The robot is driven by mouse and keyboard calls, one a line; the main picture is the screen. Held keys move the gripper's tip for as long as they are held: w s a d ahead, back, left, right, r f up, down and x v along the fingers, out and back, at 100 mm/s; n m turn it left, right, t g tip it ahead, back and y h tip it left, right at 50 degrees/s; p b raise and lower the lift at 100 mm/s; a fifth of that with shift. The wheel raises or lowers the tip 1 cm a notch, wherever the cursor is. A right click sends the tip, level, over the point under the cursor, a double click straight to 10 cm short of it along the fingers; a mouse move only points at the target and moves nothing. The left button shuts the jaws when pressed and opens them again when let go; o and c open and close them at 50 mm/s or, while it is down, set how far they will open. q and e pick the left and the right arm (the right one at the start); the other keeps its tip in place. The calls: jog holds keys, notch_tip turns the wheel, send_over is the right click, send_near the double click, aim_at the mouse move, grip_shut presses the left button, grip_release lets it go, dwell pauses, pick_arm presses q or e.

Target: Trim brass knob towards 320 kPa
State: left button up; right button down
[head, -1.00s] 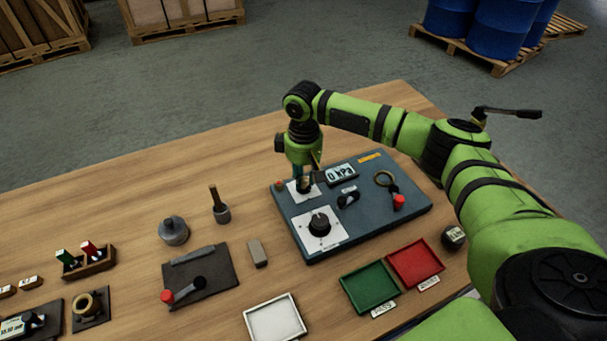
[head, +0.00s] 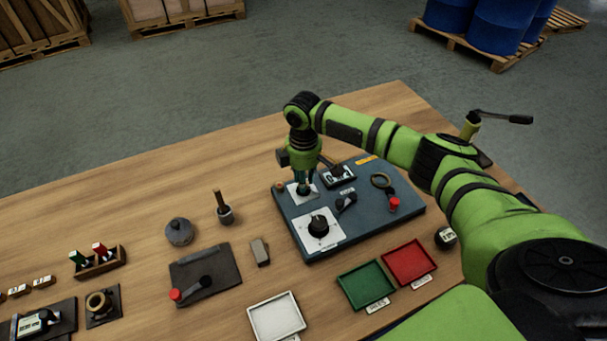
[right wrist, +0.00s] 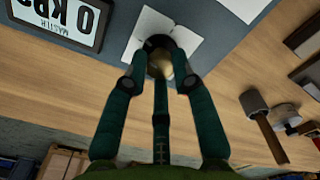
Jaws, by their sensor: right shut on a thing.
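The brass knob (right wrist: 161,64) sits on a white plate at the far left corner of the blue-grey panel (head: 375,225). In the head view my right gripper (head: 303,190) hides most of the knob. The master display (right wrist: 62,18) reads 0 kPa in the right wrist view, upside down; in the head view my wrist partly covers the display (head: 338,177). My left gripper is not in view.
Green (head: 366,286) and red (head: 409,262) trays lie in front. A grey block (head: 260,252) and a lever plate (head: 205,277) stand to the left.

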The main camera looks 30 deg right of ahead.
jog(key=shift+n, duration=0.6)
jog(key=shift+f, duration=0.1)
jog(key=c, duration=1)
grip_release()
notch_tip(320, 180, up, 12)
jog(key=shift+r, duration=0.1)
jog(key=shift+s, duration=0.1)
